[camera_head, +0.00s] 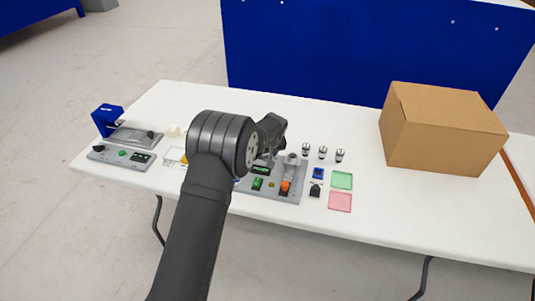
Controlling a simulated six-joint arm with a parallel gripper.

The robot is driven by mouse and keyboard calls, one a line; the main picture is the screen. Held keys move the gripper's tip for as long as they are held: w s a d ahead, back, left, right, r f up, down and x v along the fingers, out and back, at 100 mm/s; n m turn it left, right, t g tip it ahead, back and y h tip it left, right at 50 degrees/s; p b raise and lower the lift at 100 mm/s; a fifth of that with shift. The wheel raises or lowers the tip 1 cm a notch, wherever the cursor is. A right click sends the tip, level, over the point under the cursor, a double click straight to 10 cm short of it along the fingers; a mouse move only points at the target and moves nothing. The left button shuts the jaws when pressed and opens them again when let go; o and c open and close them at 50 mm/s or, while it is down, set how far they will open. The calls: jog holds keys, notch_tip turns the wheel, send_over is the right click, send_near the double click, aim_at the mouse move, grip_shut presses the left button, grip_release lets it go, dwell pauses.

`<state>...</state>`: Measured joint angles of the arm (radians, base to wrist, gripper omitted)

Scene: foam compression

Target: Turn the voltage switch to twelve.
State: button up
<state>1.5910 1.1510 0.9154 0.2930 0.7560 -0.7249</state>
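I cannot tell for sure which control is the voltage switch. A grey control panel (120,158) at the table's left end carries a black knob (98,148), a green button (122,153) and a small dark display (141,157). The knob's setting is too small to read. A second grey unit (290,193) at the table's middle has green and orange parts and is partly hidden by my arm. My gripper (270,142) is over this second unit, at the end of my dark arm. Its fingertips are not clear, and I cannot see whether it holds anything.
A blue device (108,119) stands behind the left panel. Several small cylinders (323,153), a green tray (342,180) and a pink tray (340,202) lie right of the middle unit. A cardboard box (440,128) fills the right end. The front right of the white table (430,225) is clear.

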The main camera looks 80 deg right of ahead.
jog(key=shift+n, duration=0.3)
jog(key=n+y, duration=0.1)
jog(key=n, duration=0.1)
jog(key=n+t, duration=0.1)
jog(key=n, duration=0.2)
jog(key=shift+s+d+y, duration=0.15)
jog(key=shift+y, duration=0.25)
jog(key=n+y, duration=0.1)
jog(key=n, duration=0.2)
jog(key=n+t+y, duration=0.1)
jog(key=n, duration=0.2)
jog(key=shift+d, duration=0.1)
jog(key=shift+n, duration=0.3)
jog(key=o, duration=1)
jog(key=v, duration=1.7)
jog(key=shift+s+d+r, duration=0.15)
jog(key=shift+d, duration=0.05)
